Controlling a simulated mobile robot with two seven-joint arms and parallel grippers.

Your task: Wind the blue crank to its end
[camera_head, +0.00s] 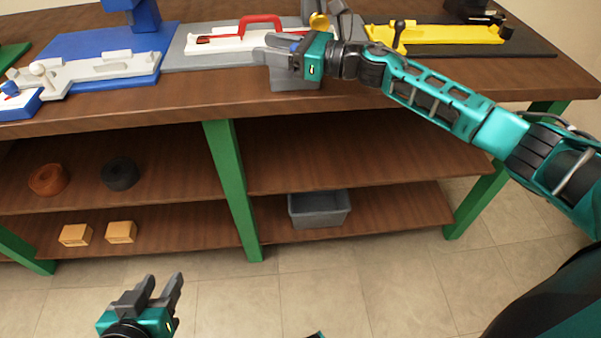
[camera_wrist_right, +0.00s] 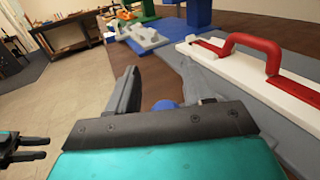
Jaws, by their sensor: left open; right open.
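The blue crank shows as a small round blue part (camera_wrist_right: 165,104) low between the fingers of my right gripper (camera_wrist_right: 163,82) in the right wrist view. In the head view only a bit of blue (camera_head: 294,47) shows at that gripper (camera_head: 272,48). The rest of the crank is hidden behind the gripper. The right gripper is open at the front of the grey station (camera_head: 185,52), above a grey block (camera_head: 295,82) at the table edge. I cannot tell whether its fingers touch the crank. My left gripper (camera_head: 163,288) is open and empty, low in front of the table.
A white rail with a red handle (camera_head: 261,20) lies just behind the right gripper. A blue station (camera_head: 120,45) is to the left, and a yellow fixture (camera_head: 440,35) to the right. The shelf below holds a grey bin (camera_head: 320,209). The floor in front is clear.

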